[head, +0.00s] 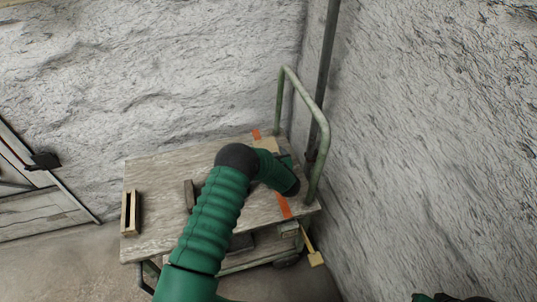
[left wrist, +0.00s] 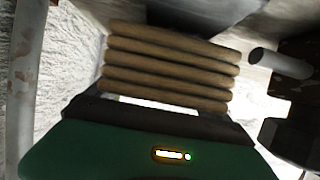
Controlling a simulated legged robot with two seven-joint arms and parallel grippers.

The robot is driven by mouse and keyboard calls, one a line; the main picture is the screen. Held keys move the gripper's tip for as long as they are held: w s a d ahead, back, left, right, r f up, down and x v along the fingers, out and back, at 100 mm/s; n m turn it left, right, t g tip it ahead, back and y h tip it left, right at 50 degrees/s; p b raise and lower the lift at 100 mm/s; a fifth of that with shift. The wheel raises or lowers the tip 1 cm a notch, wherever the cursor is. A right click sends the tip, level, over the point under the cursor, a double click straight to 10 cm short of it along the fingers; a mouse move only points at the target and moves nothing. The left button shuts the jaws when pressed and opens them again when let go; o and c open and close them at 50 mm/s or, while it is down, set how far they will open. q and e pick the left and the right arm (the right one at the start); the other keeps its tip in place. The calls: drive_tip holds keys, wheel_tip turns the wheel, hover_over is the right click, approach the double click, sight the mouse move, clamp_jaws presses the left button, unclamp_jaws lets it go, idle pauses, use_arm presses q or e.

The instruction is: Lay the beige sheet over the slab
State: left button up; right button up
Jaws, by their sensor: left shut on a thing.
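My left arm reaches over the wooden cart top, and its dark wrist end hides most of my left gripper in the head view. In the left wrist view my left gripper (left wrist: 160,108) is shut on a tan-brown thing with stacked, rounded folds (left wrist: 170,67), which looks like the beige sheet bunched up. A pale beige flat patch (head: 268,145) shows just behind my arm on the cart top. I cannot tell whether it is the slab or part of the sheet. My right gripper is not in view; only a dark green bit of my arm shows at the lower right.
The cart top (head: 155,185) has orange strips (head: 283,206) near its right end. A small wooden frame (head: 130,213) stands at its left edge, a grey-brown block (head: 189,194) near the middle. The green handle (head: 318,120) rises at the right. Rough walls are close behind.

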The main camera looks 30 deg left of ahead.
use_arm(q)
drive_tip(key=shift+f+b, duration=0.4)
drive_tip(key=shift+f, duration=0.15)
drive_tip(key=o, duration=1.4)
drive_tip(key=shift+r+p, duration=1.7)
drive_tip(key=shift+r, duration=0.35)
